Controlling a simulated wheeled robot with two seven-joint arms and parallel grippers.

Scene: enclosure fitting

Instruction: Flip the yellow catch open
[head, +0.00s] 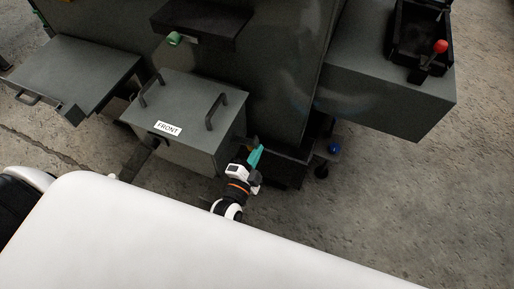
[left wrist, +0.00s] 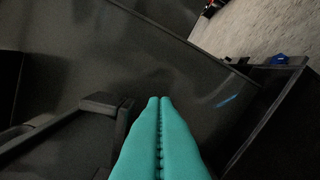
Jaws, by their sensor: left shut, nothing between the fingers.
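No yellow catch can be made out in either view. My left gripper (head: 258,150) has teal fingers and is at the right side of the grey box marked FRONT (head: 207,88), near its right front corner. In the left wrist view its fingers (left wrist: 160,101) are pressed together with nothing between them. A dark handle-like bar (left wrist: 106,103) shows just left of the fingertips, seemingly apart from them. A small green part (head: 175,38) is on the dark enclosure above the box. My right gripper is not in view.
The box lid has two dark handles. A grey panel (head: 75,70) is on the left. A grey block (head: 390,95) on the right carries a black tray with a red knob (head: 440,46). A blue knob (head: 334,148) is low beside the enclosure. Concrete floor lies open at right.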

